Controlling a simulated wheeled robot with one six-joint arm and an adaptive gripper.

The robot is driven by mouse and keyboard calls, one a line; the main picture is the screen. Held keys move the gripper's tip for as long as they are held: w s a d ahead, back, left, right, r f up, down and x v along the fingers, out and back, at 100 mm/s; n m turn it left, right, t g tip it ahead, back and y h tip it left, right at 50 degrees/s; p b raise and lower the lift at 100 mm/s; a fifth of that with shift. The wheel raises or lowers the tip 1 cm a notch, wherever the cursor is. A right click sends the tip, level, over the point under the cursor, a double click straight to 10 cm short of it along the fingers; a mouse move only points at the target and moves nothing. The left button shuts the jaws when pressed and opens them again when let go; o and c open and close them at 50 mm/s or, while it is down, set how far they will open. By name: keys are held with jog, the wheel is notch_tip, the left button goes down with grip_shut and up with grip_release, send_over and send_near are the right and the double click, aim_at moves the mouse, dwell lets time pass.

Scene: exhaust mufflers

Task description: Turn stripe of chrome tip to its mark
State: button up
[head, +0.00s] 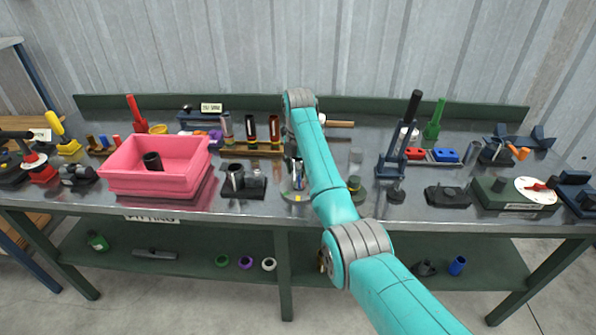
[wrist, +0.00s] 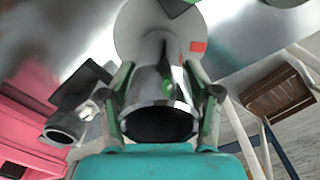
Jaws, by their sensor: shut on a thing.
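The chrome tip (wrist: 148,88) stands on a pale round disc (wrist: 140,30) in the wrist view, its dark open mouth facing the camera. My gripper (wrist: 160,105) is shut on the tip, one finger on each side. A green patch (wrist: 168,89) shows on the tip's side; I cannot tell if it is the stripe or a reflection. A red mark (wrist: 198,46) lies on the disc, to the right of the tip. In the head view the tip (head: 298,178) stands on the disc (head: 297,197) near the bench's front edge, partly hidden by my arm.
A pink bin (head: 155,182) stands to the left on the metal bench. A tall black-handled clamp (head: 400,140) is farther right.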

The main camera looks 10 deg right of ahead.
jog(key=n, duration=0.6)
jog(key=shift+s+d, duration=0.1)
jog(key=shift+d, duration=0.05)
jog(key=o, duration=1.4)
jog(key=shift+c, duration=0.2)
